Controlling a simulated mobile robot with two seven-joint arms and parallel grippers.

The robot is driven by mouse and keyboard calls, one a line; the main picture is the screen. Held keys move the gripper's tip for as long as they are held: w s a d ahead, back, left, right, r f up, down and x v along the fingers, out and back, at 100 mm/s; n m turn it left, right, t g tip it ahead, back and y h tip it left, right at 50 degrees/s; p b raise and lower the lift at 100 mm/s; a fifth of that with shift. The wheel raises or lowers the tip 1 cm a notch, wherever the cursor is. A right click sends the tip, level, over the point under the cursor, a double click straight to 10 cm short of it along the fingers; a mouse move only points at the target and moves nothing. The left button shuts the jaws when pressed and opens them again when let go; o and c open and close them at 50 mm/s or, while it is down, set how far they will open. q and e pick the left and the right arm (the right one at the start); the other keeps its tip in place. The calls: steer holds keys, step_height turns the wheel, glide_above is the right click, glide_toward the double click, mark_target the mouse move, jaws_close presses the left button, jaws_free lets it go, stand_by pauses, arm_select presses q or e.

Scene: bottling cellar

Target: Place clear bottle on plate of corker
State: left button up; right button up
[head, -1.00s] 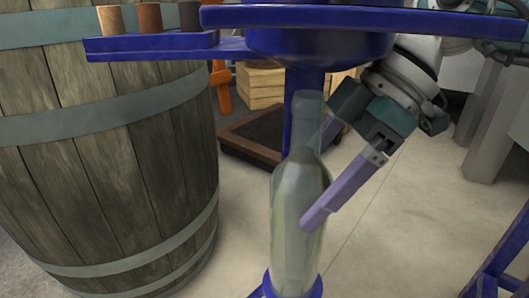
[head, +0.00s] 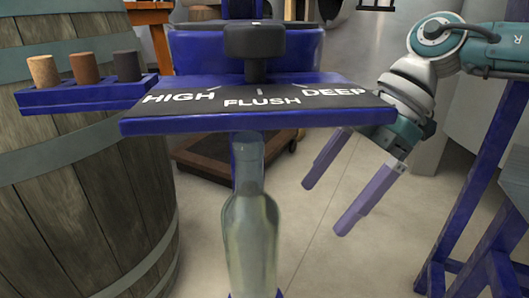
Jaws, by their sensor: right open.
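The clear bottle (head: 251,235) stands upright in the lower middle of the head view, under the blue corker (head: 245,50). Its base is at the bottom edge of the picture. Only slivers of the blue corker plate (head: 280,294) show beside the base, so I cannot see the full contact. My right gripper (head: 325,208) is open and empty, to the right of the bottle and apart from it. Its two purple fingers point down and to the left. My left gripper is not in view.
The corker's shelf (head: 215,125) reads HIGH, FLUSH and DEEP, with a dark lever knob (head: 254,42) above. A blue rack (head: 90,93) holds three corks at left, before a large barrel (head: 80,210). A blue frame (head: 475,190) stands at right.

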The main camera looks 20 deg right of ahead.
steer(key=shift+s+d, duration=0.2)
steer(key=shift+d, duration=1.25)
